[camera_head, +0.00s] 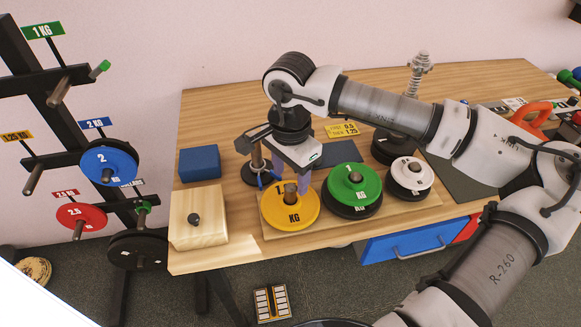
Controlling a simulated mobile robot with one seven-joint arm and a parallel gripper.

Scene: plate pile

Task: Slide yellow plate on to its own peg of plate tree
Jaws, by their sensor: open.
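The yellow plate (277,216) lies flat on a wooden board on the bench, with a short post standing up through its centre. My gripper (284,181) is open at the plate's far edge, pointing down. I cannot tell whether its fingers touch the plate. The plate tree (48,95) stands at the left. Its peg (34,178) by the yellow 1.25 KG label (16,135) is bare.
The tree holds a blue plate (108,172), a red plate (80,218) and a black plate (138,258). On the bench, a green plate (343,195) and a white plate (405,185) sit on stacks. A wooden box (198,225) and a blue block (199,163) stand left of the yellow plate.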

